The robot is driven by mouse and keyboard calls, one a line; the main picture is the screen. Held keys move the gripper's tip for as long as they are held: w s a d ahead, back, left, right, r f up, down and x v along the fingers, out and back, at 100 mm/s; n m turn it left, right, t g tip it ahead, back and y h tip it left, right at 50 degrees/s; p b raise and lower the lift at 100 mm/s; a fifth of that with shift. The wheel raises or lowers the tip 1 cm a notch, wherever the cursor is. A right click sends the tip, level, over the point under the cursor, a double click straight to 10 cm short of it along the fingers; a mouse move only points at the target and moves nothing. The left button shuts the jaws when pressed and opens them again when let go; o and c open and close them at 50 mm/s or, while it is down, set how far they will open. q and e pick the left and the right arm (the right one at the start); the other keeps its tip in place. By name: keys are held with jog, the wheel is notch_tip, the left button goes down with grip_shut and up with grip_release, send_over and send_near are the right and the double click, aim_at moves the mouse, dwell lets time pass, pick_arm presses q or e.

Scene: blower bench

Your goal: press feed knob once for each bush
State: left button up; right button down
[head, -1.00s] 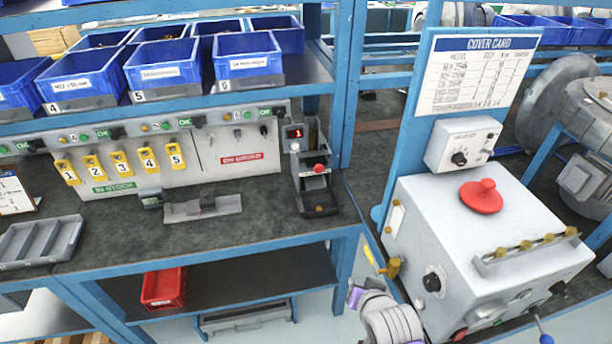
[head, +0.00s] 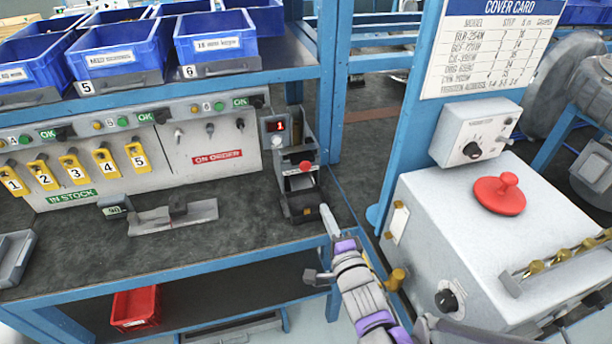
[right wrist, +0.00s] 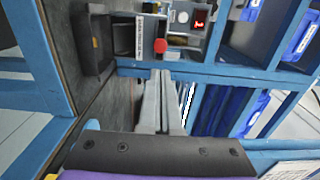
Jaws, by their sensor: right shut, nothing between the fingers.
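A small dispenser (head: 297,180) stands at the right end of the bench, with a red knob (head: 306,166) on its front and a red display (head: 277,126) reading 1. I take the red knob to be the feed knob; it also shows in the right wrist view (right wrist: 160,46). My right gripper (head: 325,212) is shut and empty, just in front of the dispenser's lower tray, below the knob and apart from it. Its fingers (right wrist: 160,80) point toward the knob in the right wrist view. A small orange-brown piece (right wrist: 95,43) shows in the dark tray; I cannot tell whether it is a bush. My left gripper is out of view.
A blue post and a grey box (head: 440,230) with a larger red knob (head: 499,194) stand to the right, beneath the cover card (head: 480,50). Yellow numbered tags (head: 75,170) hang on the board. A grey fixture (head: 175,215) lies on the bench. Blue bins (head: 215,45) sit above.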

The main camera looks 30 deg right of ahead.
aim_at(306, 169)
jog(key=b+x, duration=0.1)
jog(key=x, duration=1.3)
jog(key=shift+d, duration=0.1)
